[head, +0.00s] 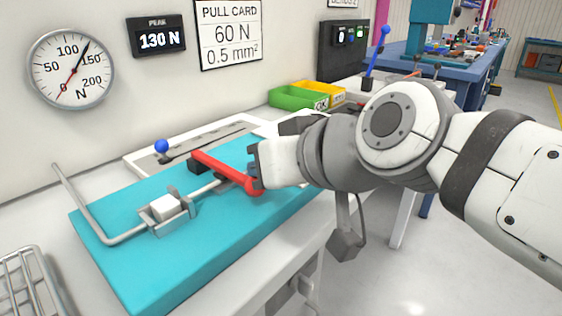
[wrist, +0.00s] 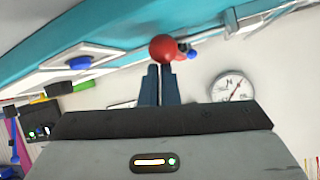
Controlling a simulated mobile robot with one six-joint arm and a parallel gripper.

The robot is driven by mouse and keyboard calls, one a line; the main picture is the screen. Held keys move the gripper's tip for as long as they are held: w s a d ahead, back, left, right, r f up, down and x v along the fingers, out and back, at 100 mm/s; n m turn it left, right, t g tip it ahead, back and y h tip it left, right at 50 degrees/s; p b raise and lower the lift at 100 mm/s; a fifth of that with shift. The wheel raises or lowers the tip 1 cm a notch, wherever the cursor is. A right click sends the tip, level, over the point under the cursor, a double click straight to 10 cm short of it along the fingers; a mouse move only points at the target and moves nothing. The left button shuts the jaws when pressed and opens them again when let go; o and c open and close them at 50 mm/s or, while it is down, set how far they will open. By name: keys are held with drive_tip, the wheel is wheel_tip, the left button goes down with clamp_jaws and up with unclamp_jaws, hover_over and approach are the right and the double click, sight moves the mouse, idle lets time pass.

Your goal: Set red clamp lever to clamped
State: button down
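The red clamp lever (head: 222,170) is a bar ending in a red knob, above the teal board. It runs from a dark block (head: 199,166) at its upper left down to the knob at its lower right. My gripper (head: 256,172) is at the knob end of the lever. In the wrist view my gripper (wrist: 159,84) has its two dark fingers close together, with only a narrow gap. The red knob (wrist: 163,48) shows just past the fingertips, not between them. I cannot tell whether they touch. My gripper hides part of the board behind it.
The teal board (head: 130,270) carries a bent metal rod and a white block (head: 165,207) in a metal holder. A blue-knobbed lever (head: 162,147) stands behind. A gauge (head: 71,69) and a peak display (head: 156,37) hang on the wall. Green (head: 298,98) and yellow bins stand farther back.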

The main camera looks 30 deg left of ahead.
drive_tip(key=shift+s+f, duration=0.1)
drive_tip(key=shift+f, duration=0.7)
drive_tip(key=shift+a+r+p, duration=0.1)
drive_tip(key=shift+r+p, duration=0.2)
drive_tip(key=shift+r, duration=0.25)
drive_tip(key=r, duration=0.1)
drive_tip(key=w+r+p, duration=0.1)
drive_tip(key=r+p, duration=0.1)
drive_tip(key=r, duration=0.1)
drive_tip(key=shift+w+a, duration=0.2)
drive_tip(key=shift+w, duration=0.2)
drive_tip(key=s+d+r+p, duration=0.1)
drive_tip(key=s+d, duration=0.1)
drive_tip(key=d, duration=0.6)
drive_tip(key=shift+s+d+r, duration=0.25)
drive_tip(key=shift+s, duration=0.05)
